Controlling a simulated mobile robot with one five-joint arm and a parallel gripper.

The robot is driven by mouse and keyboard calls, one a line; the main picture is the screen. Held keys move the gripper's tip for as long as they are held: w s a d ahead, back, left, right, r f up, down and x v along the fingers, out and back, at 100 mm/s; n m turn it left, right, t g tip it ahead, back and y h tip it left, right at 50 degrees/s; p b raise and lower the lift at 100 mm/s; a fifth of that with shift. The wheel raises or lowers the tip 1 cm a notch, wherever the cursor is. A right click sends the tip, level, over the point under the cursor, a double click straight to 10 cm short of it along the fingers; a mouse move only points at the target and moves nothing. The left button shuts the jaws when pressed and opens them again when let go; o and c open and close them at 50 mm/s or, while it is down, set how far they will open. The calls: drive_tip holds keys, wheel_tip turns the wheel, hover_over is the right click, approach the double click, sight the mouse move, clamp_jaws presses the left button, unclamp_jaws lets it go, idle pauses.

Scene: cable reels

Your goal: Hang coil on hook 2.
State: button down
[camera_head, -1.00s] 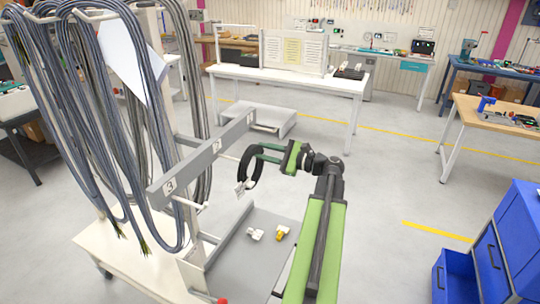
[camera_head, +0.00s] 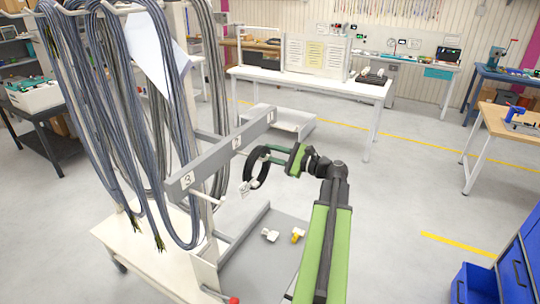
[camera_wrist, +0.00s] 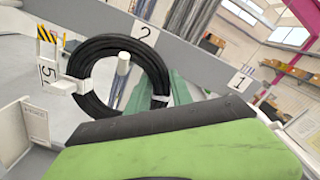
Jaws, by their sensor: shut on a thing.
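The black coil (camera_head: 262,181) hangs from my gripper (camera_head: 268,154) with its ring facing the rail. It also shows in the wrist view (camera_wrist: 92,108), with white ties and a white tag marked 5 (camera_wrist: 47,74). My green gripper fingers (camera_wrist: 150,97) are shut on the coil's right side. The label 2 (camera_wrist: 145,31) is on the grey rail just above the coil. The pale tip of hook 2 (camera_wrist: 123,64) shows inside the coil's opening in the wrist view. I cannot tell whether the ring is around the hook or still in front of it.
The grey rail (camera_head: 207,161) carries label 3 (camera_head: 187,180) and a peg nearer me. Label 1 (camera_wrist: 240,82) is to the right in the wrist view. Long grey cables (camera_head: 110,120) hang left. White and yellow pieces lie on the grey deck (camera_head: 260,262) below.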

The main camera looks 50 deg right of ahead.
drive_tip(key=c, duration=1.1)
unclamp_jaws()
drive_tip(key=shift+o, duration=0.2)
